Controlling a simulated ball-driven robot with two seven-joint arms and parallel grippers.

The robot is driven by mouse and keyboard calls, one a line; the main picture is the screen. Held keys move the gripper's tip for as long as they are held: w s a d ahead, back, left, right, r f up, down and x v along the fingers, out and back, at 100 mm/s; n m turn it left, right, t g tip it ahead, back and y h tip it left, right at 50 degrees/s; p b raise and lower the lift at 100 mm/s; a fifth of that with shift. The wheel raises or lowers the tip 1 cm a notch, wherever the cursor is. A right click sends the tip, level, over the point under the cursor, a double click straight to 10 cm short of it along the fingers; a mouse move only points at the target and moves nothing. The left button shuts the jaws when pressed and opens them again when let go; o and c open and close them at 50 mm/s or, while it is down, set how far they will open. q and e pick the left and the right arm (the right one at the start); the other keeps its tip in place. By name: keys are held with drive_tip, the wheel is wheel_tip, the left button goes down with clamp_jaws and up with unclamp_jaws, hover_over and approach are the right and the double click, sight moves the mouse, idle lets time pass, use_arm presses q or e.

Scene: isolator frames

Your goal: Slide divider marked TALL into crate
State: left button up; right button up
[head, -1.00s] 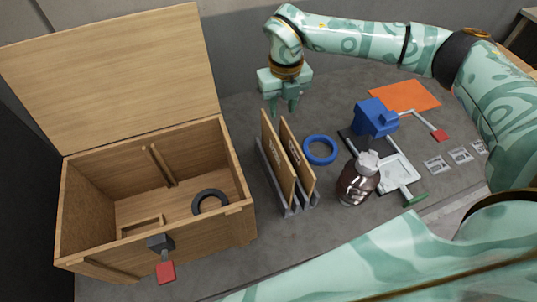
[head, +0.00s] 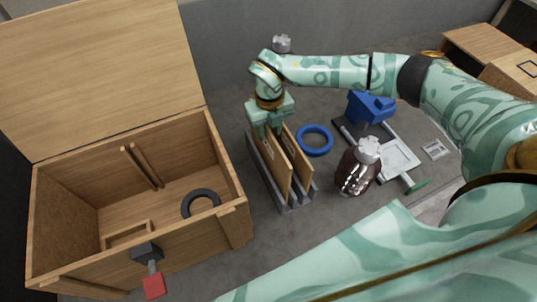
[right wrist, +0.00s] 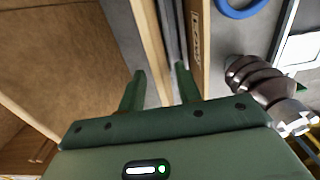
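The open wooden crate (head: 242,215) stands at the left with its lid up. Two thin wooden dividers stand upright in a grey slotted rack (head: 290,207): a left divider (head: 272,165) and a right divider (head: 300,165). Both bear small labels, too small to read surely in the head view. In the right wrist view, the right divider (right wrist: 197,70) shows a label I cannot read surely. My right gripper (head: 266,135) is low at the far end of the left divider. In the right wrist view my fingers (right wrist: 160,75) are apart, with the left divider's edge (right wrist: 148,45) between them. My left gripper is out of view.
A black ring (head: 201,194) and two upright wooden strips (head: 145,165) are inside the crate. A red-ended latch (head: 153,287) hangs at its front. Right of the rack are a blue ring (head: 315,128), a dark bottle (head: 355,175) and a blue device (head: 370,107).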

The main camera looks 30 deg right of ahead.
sight(269, 140)
wheel_tip(269, 140, down, 5)
drive_tip(key=shift+f+b, duration=0.1)
drive_tip(key=shift+b, duration=0.55)
clamp_jaws()
idle(0.9)
